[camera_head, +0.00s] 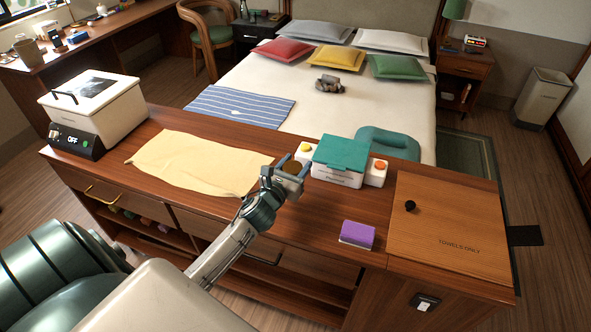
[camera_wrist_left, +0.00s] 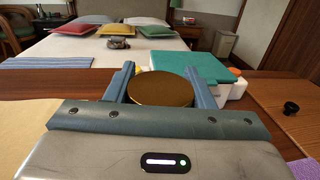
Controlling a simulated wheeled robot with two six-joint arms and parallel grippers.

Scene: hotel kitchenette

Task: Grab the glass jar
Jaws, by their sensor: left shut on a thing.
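The glass jar shows mainly as its round brown-gold lid (camera_head: 292,167) in the head view, on or just above the counter. The lid (camera_wrist_left: 162,90) fills the middle of the left wrist view. My left gripper (camera_head: 294,164) has one finger on each side of the jar and is shut on it. The fingers also show in the left wrist view (camera_wrist_left: 160,70). The jar's glass body is hidden by the gripper, so I cannot tell whether its base touches the counter. My right gripper is not in view.
A white box with a teal lid (camera_head: 341,153) and yellow and orange buttons stands close right of the jar. A yellow cloth (camera_head: 190,163) lies left, beside a white appliance (camera_head: 95,107). A purple block (camera_head: 357,235) lies in front, left of a "TOWELS ONLY" wooden lid (camera_head: 450,215).

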